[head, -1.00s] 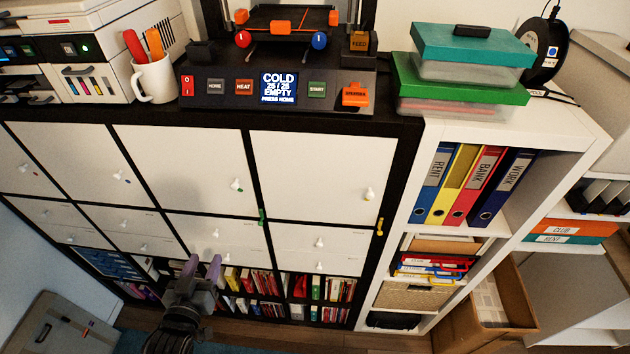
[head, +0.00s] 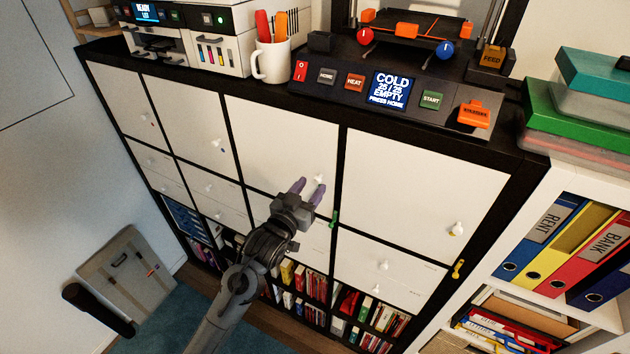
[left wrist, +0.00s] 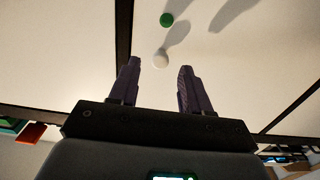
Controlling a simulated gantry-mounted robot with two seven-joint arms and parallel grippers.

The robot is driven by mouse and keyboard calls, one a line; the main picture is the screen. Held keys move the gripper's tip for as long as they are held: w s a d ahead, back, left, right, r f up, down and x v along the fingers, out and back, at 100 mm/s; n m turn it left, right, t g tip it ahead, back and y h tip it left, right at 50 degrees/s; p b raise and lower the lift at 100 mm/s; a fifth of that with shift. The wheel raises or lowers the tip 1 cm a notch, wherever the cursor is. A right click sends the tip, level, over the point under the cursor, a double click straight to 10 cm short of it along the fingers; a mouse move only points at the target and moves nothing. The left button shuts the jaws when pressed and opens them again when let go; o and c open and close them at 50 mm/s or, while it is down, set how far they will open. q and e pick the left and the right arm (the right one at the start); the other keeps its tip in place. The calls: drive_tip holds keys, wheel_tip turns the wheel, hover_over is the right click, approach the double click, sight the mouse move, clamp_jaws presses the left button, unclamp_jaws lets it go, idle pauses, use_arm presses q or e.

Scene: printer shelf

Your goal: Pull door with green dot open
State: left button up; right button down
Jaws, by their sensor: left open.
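The white door (head: 280,140) with the green dot is shut in the cabinet's upper row, below the printer. Its white knob (head: 318,179) shows just beyond my left fingertips; the dot is hard to make out in the head view. In the left wrist view the green dot (left wrist: 167,20) and the knob (left wrist: 160,60) are clear on the door face. My left gripper (head: 309,188) is open, its purple fingers pointing at the door. In the wrist view the knob lies at the gap between its fingertips (left wrist: 159,67). Whether they touch it, I cannot tell. My right gripper is not in view.
Neighbouring doors (head: 420,195) are shut. A green handle-like piece (head: 334,219) and a yellow one (head: 458,268) sit on the cabinet frame. A white mug (head: 272,62) and the printer (head: 410,85) stand on top. A grey case (head: 128,277) leans at the lower left.

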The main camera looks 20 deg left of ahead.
sight(316, 181)
use_arm(q)
drive_tip(key=shift+w+d, duration=0.15)
drive_tip(key=shift+w, duration=0.6)
drive_tip(key=shift+w+d, duration=0.1)
drive_tip(key=shift+w, duration=0.65)
drive_tip(key=shift+c, duration=0.2)
clamp_jaws()
